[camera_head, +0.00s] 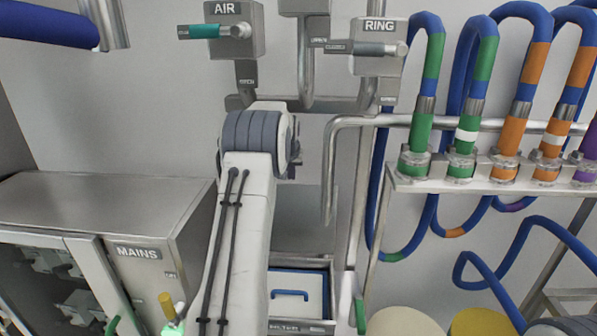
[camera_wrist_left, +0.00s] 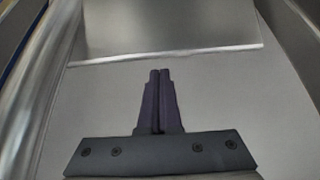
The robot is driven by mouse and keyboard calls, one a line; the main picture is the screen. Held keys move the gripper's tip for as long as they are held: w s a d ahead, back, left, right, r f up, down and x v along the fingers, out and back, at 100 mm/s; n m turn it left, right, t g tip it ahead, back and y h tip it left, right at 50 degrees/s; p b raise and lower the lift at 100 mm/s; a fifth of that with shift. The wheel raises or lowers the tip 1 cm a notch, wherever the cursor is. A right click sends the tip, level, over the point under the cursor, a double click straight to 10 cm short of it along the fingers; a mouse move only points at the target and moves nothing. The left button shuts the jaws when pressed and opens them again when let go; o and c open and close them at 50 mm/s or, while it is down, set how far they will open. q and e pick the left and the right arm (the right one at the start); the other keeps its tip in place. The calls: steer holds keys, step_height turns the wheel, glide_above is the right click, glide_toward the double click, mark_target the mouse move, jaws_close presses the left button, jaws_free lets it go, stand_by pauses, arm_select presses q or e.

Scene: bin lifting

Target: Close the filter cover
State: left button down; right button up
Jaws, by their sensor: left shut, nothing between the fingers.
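The filter box (camera_head: 328,290), with a partly hidden filter label, is at the lower middle of the head view. It is open and shows a white insert (camera_head: 310,310) with a blue handle (camera_head: 290,293). A plain grey panel (camera_head: 305,222) stands upright behind it, seemingly the raised cover. My left arm crosses in front of the box's left side and hides part of it; its gripper is mostly hidden behind the wrist. In the left wrist view my left gripper (camera_wrist_left: 160,72) is shut and empty, its tips just below the bright edge of a metal panel (camera_wrist_left: 165,45); contact cannot be told.
A metal pipe (camera_head: 328,175) hangs down right of my wrist. A rack (camera_head: 480,186) of colour-banded hoses is at the right. A MAINS cabinet (camera_head: 140,252) stands at the left. AIR (camera_head: 228,42) and RING (camera_head: 378,62) valves are above.

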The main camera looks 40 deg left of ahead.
arm_select(q)
steer(key=p+x, duration=0.2)
steer(key=x, duration=0.3)
steer(key=shift+w+f, duration=0.15)
steer(key=shift+w, duration=0.05)
steer(key=shift+w+a+f, duration=0.2)
steer(key=shift+a+f, duration=0.05)
steer(key=shift+f, duration=0.3)
